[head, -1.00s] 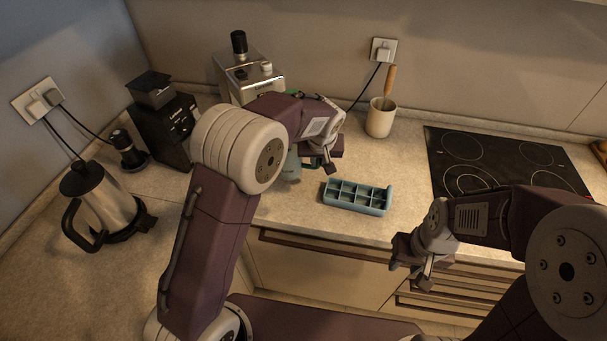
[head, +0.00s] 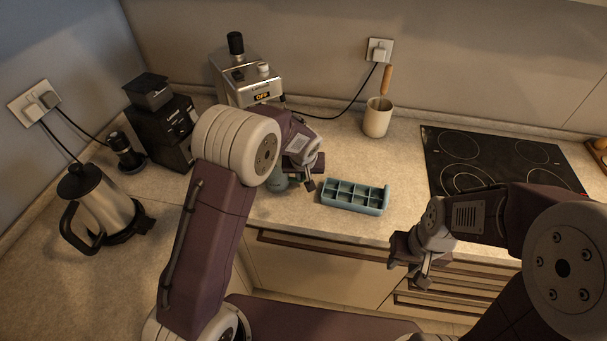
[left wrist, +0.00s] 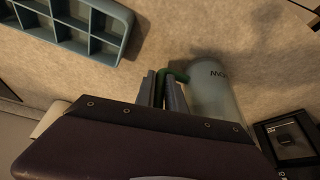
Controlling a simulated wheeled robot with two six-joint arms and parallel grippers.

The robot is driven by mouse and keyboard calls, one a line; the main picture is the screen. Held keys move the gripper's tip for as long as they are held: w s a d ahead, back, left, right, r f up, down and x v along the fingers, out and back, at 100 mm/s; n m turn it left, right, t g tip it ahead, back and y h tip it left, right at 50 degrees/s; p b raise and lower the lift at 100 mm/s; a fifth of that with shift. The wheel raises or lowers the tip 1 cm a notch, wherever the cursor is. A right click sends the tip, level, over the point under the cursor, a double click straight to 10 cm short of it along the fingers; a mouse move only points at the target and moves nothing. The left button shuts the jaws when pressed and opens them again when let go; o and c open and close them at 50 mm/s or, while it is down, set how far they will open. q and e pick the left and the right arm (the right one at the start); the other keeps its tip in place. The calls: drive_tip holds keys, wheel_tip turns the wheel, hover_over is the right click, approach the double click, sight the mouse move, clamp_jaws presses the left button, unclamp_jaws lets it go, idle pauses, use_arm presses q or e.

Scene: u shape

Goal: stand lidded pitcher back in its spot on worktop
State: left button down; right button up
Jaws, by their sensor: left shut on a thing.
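The pitcher (left wrist: 214,92) is pale grey-green with dark lettering and a green handle (left wrist: 172,76). In the head view the pitcher (head: 278,183) is mostly hidden behind my left arm, left of the blue-grey divided tray. My left gripper (head: 310,184) is shut on the handle, also seen in the left wrist view (left wrist: 161,90). The pitcher's lid is hidden, and I cannot tell whether its base touches the worktop (head: 270,212). My right gripper (head: 420,280) hangs in front of the counter, apart from the pitcher; its jaw opening is unclear.
The divided tray (head: 355,196) sits close right of my left gripper. An espresso machine (head: 247,82), a grinder (head: 165,128) and a utensil crock (head: 377,120) stand behind. A kettle (head: 100,205) is at left, a hob (head: 490,162) at right. Worktop between tray and crock is clear.

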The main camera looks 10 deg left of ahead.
use_arm(q)
drive_tip(key=c, duration=1.4)
unclamp_jaws()
drive_tip(key=shift+r+p, duration=0.3)
drive_tip(key=a+v, duration=0.1)
drive_tip(key=v, duration=1.1)
drive_tip(key=s+a+f+g, duration=0.1)
drive_tip(key=s+a+f, duration=0.1)
drive_tip(key=s, duration=0.4)
drive_tip(key=s+a+f+m+g, duration=0.1)
drive_tip(key=s+a+f, duration=0.2)
drive_tip(key=s, duration=0.4)
drive_tip(key=s+a+f+g, duration=0.1)
drive_tip(key=s+a+f, duration=0.1)
drive_tip(key=s+f, duration=0.2)
drive_tip(key=s, duration=0.3)
drive_tip(key=shift+s+a+f+h, duration=0.15)
drive_tip(key=shift+a+f+h, duration=0.05)
drive_tip(key=shift+a+h, duration=0.2)
